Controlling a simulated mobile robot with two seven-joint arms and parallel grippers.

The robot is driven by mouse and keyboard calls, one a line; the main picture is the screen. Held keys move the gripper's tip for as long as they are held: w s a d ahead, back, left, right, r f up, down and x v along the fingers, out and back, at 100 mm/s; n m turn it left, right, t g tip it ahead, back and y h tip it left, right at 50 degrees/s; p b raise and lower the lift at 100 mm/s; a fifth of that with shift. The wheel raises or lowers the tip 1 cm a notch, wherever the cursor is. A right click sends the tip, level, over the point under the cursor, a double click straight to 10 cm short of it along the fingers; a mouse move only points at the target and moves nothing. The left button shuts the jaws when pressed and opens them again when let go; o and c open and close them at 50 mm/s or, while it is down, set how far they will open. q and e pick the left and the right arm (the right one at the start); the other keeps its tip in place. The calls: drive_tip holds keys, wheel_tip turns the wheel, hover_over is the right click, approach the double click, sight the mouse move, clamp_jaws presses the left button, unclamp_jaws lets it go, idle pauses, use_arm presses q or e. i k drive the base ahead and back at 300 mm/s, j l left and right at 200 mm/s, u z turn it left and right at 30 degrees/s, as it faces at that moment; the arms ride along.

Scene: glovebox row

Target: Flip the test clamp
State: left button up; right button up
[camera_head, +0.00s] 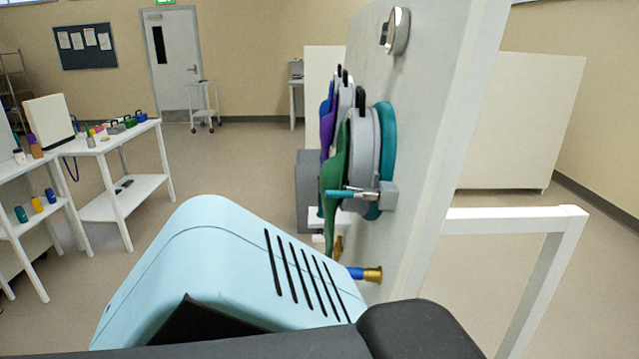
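A white upright panel (440,110) stands at the right and is seen nearly edge-on. A grey ring port (364,143) with a green glove or cover (335,170) sticks out from its left face. A small clamp-like part with a teal bar (343,194) and a grey block (389,194) sits across the lower part of this port. I cannot tell for sure that this is the test clamp. The bar lies about level. No fingers of my left or right gripper show.
A blue and brass fitting (365,273) is low on the panel. A purple cover (327,130) is farther along, and a chrome knob (396,31) is above. White tables (110,150) with small items stand at left.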

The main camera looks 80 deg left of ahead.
sight(329, 194)
drive_tip(key=k+j, duration=0.15)
drive_tip(key=j, duration=0.25)
drive_tip(key=k+j, duration=0.15)
drive_tip(key=j, duration=0.25)
drive_tip(key=k+j, duration=0.1)
drive_tip(key=j, duration=0.35)
drive_tip(key=k+j, duration=0.15)
drive_tip(key=j, duration=0.25)
drive_tip(key=k+j, duration=0.15)
drive_tip(key=j, duration=0.25)
drive_tip(key=k+j, duration=0.15)
drive_tip(key=j, duration=0.25)
drive_tip(key=k+j, duration=0.15)
drive_tip(key=j, duration=0.25)
drive_tip(key=l, duration=0.1)
drive_tip(key=k+z, duration=0.05)
